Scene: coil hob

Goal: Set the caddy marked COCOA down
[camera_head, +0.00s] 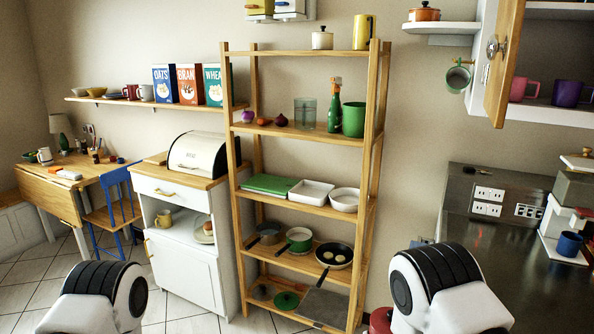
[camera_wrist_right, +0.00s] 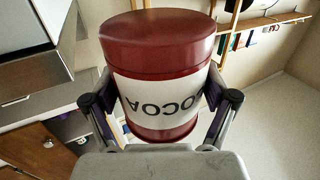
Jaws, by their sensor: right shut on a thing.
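The caddy marked COCOA (camera_wrist_right: 158,45) is a dark red cylinder with a white label, and its lettering is upside down in the right wrist view. My right gripper (camera_wrist_right: 162,100) is shut on it, with one finger on each side of its body. In the head view a small dark red part, which looks like the caddy (camera_head: 380,321), shows at the bottom edge beside my right arm; the rest is hidden. My left arm shows at the lower left of the head view, but its gripper is out of view.
An open wooden shelf rack (camera_head: 318,211) with pans, dishes and a green bottle (camera_head: 335,109) stands ahead. A dark metal counter (camera_head: 478,240) is at the right, bare near its front. A cupboard door (camera_head: 504,60) stands open above it. A white cabinet (camera_head: 185,262) is left of the rack.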

